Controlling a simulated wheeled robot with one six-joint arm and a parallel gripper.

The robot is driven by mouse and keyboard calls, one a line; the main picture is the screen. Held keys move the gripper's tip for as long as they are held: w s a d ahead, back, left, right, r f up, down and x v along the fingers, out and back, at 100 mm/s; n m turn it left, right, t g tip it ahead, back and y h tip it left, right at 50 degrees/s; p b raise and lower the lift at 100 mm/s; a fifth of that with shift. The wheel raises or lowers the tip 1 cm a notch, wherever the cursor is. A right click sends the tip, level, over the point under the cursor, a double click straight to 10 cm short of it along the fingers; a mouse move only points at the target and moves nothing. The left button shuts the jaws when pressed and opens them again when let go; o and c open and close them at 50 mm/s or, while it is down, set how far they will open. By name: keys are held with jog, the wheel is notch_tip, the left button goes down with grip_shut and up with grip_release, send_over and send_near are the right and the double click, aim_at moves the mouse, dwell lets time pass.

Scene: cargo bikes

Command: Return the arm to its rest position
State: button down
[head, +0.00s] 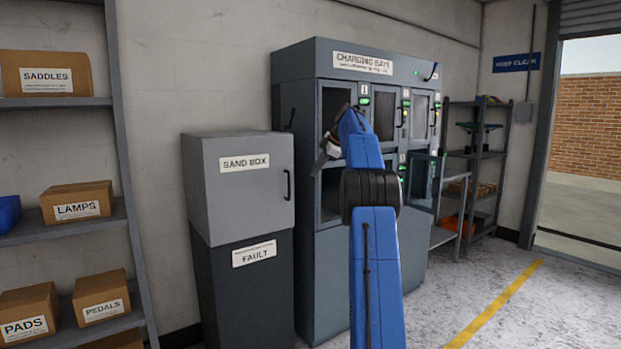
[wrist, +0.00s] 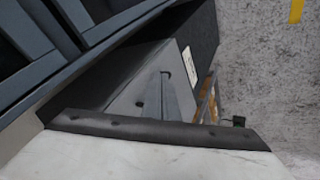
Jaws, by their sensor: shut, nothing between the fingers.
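My blue arm (head: 372,230) reaches up from the bottom of the head view in front of the grey charging bay cabinet (head: 250,262). My gripper (head: 322,160) is at the arm's far end, small and partly hidden by the blue link. It is shut with nothing visible in it, and appears in front of the cabinet's left column.
A grey sand box (head: 240,205) stands left of the charging cabinet. One lower bay door (head: 425,183) hangs open at the right. Shelving with boxes (head: 130,215) is at far left, a rack (head: 478,160) at right. Clear floor (head: 480,280) lies front right.

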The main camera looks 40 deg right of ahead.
jog(key=shift+s+d+r, duration=0.15)
jog(key=shift+s+r, duration=0.05)
jog(key=shift+r, duration=0.05)
jog(key=s+a+r+m+g, duration=0.15)
jog(key=s+a, duration=0.25)
jog(key=a, duration=0.6)
jog(key=s+a+r+m, duration=0.15)
jog(key=s+a, duration=0.25)
jog(key=a, duration=0.7)
jog(key=s+a+f+m, duration=0.2)
jog(key=s+a+f, duration=0.1)
jog(key=s+a, duration=0.35)
jog(key=s+a+f+m, duration=0.2)
jog(key=s+a, duration=0.4)
jog(key=a, duration=0.2)
jog(key=s+a+f+m, duration=0.1)
jog(key=s+a+f, duration=0.3)
jog(key=s+f, duration=0.4)
jog(key=s+a+f+m+h, duration=0.1)
jog(key=s+a+f, duration=0.4)
jog(key=s, duration=0.8)
jog(key=s+a+f+m, duration=0.2)
jog(key=s+a+f, duration=0.2)
jog(key=s+f, duration=0.6)
jog(key=shift+s+a+f+m+g+h, duration=0.25)
jog(key=shift+s+f+m+g+h, duration=0.15)
jog(key=shift+f, duration=0.3)
